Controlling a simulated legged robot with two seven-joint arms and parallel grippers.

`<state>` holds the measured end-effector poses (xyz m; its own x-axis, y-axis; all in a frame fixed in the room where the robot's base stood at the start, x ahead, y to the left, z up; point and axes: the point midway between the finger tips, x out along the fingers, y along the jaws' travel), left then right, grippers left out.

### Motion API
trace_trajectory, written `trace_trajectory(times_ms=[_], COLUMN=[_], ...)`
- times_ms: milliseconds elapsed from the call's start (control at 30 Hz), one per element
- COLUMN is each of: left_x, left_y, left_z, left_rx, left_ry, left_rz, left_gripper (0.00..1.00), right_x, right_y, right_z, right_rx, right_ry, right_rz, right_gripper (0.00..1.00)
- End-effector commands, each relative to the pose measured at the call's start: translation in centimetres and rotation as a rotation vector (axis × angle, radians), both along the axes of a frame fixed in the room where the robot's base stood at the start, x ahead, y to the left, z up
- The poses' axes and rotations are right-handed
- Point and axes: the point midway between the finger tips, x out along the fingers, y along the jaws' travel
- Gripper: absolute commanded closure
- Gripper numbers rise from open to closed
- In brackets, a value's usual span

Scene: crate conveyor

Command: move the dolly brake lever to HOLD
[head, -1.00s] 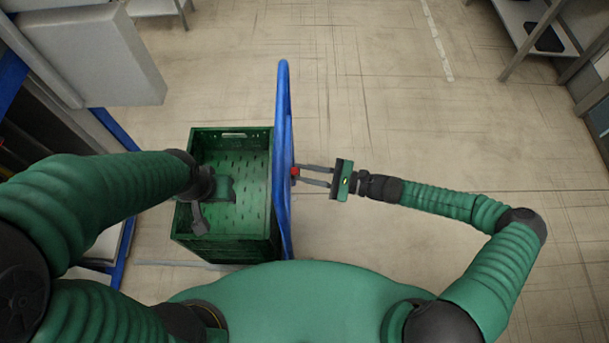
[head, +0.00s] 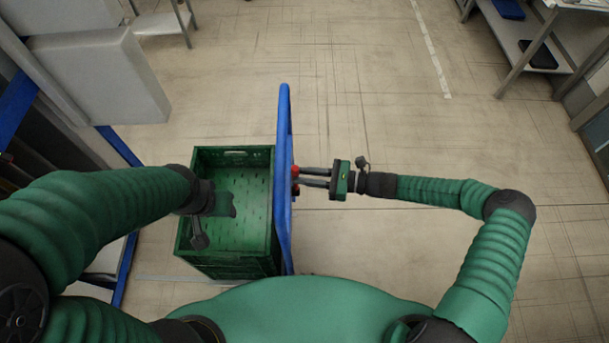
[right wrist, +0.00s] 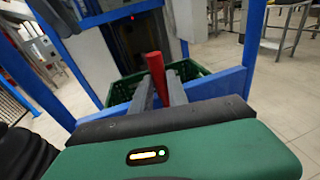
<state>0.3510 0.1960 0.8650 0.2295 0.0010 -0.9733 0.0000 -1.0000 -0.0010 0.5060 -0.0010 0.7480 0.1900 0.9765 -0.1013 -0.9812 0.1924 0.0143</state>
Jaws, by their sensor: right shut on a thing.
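The red brake lever (right wrist: 155,66) stands up between the two fingers of my right gripper (right wrist: 160,90) in the right wrist view. In the head view, my right gripper (head: 303,178) reaches left to the blue dolly frame (head: 284,120), and red parts of the lever (head: 295,171) show at its fingertips. It is shut on the lever. No HOLD marking is readable. My left gripper (head: 200,236) hangs over the green crate (head: 195,160); its jaws are not clear enough to tell their state.
The crate stands just left of the blue frame, and its visible floor looks empty. Grey shelving (head: 530,55) stands at the upper right, and a pale grey box-like block (head: 105,80) at the upper left. The floor right of the frame is clear.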

Motion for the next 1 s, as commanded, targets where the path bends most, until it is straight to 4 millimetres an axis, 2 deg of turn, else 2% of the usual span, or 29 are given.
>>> trace_trajectory(times_ms=[200, 233, 400, 833, 933, 1000], left_x=[0.0, 0.0, 0.0, 0.0, 0.0, 0.0], left_y=[0.0, 0.0, 0.0, 0.0, 0.0, 0.0], left_z=[0.0, 0.0, 0.0, 0.0, 0.0, 0.0], left_rx=[0.000, 0.000, 0.000, 0.000, 0.000, 0.000], left_ry=[0.000, 0.000, 0.000, 0.000, 0.000, 0.000], left_rz=[0.000, 0.000, 0.000, 0.000, 0.000, 0.000], left_gripper=[0.55, 0.55, 0.55, 0.55, 0.55, 0.55], right_x=[0.3, 0.3, 0.2, 0.1, 0.0, -0.2], right_y=[-0.1, -0.2, -0.1, -0.2, -1.0, -2.3], right_z=[0.0, 0.0, 0.0, 0.0, 0.1, 0.2], right_rx=[-0.002, -0.002, -0.001, -0.001, -0.002, -0.002], right_ry=[0.003, 0.003, 0.001, 0.000, 0.000, -0.001], right_rz=[-0.008, -0.008, -0.006, -0.004, -0.005, -0.007], right_gripper=[1.00, 0.79, 0.59, 0.59, 0.59, 0.59])
